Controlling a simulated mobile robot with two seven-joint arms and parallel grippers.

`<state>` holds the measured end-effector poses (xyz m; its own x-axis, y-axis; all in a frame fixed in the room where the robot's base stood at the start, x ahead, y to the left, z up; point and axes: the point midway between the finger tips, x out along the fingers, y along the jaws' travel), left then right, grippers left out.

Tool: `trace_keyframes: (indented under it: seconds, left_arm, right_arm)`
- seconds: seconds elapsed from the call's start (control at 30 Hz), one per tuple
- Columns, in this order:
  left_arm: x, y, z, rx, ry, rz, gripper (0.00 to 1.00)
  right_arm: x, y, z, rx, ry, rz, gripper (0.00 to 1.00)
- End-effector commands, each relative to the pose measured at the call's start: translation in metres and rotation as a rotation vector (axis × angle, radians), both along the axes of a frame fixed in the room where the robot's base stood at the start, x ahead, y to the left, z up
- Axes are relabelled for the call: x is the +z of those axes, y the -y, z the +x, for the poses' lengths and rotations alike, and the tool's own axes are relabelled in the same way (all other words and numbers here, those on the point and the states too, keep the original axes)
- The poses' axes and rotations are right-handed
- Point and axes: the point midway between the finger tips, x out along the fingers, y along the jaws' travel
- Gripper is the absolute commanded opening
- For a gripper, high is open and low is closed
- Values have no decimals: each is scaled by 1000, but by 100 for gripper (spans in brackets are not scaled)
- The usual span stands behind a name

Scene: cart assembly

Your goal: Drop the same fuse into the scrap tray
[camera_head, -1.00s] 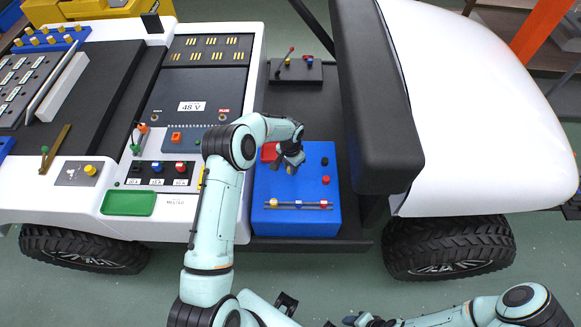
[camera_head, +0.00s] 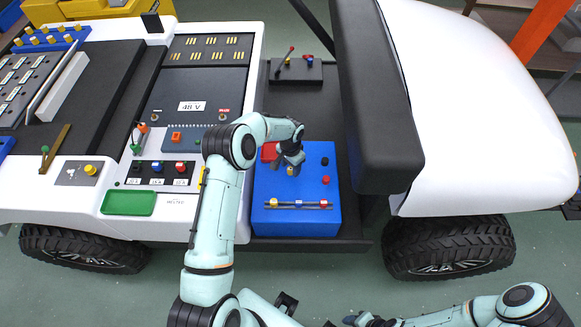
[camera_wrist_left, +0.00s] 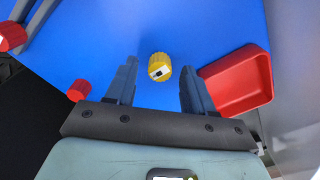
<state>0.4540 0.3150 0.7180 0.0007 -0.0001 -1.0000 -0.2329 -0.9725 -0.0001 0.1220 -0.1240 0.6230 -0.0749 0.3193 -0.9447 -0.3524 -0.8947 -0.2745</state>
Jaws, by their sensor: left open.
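My left gripper (camera_head: 283,163) is open above the blue box top (camera_head: 265,218). In the left wrist view a yellow ribbed round piece (camera_wrist_left: 160,66) with a white and black mark lies between and just ahead of the open fingers (camera_wrist_left: 155,85). The fingers stand apart from it. It also shows below the gripper in the head view (camera_head: 290,171). I cannot tell if it is the fuse. A small red tray (camera_wrist_left: 236,80) sits close beside the right finger in the wrist view; its visible inside looks empty. My right gripper (camera_head: 360,320) is low at the picture's bottom edge.
A green tray (camera_head: 128,203) lies on the white cart panel, left of my left arm. Red knobs (camera_head: 326,181) and a dark bar with coloured blocks (camera_head: 298,204) are on the blue box. A black seat back (camera_head: 375,100) rises on the right.

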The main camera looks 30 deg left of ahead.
Motion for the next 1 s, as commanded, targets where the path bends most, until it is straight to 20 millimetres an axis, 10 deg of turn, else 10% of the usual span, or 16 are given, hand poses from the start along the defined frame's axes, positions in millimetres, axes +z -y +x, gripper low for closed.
trace_keyframes:
  seconds: [0.4,0.67,1.0]
  left_arm:
    - [87,0,0,0,3,1,53]
    - [109,0,0,-22,0,-1,58]
    - [105,0,2,-736,-3,-2,58]
  right_arm:
    - [-1,0,-1,0,-1,0,47]
    - [-2,0,-1,1,-2,1,47]
    - [-30,0,-17,0,-19,0,47]
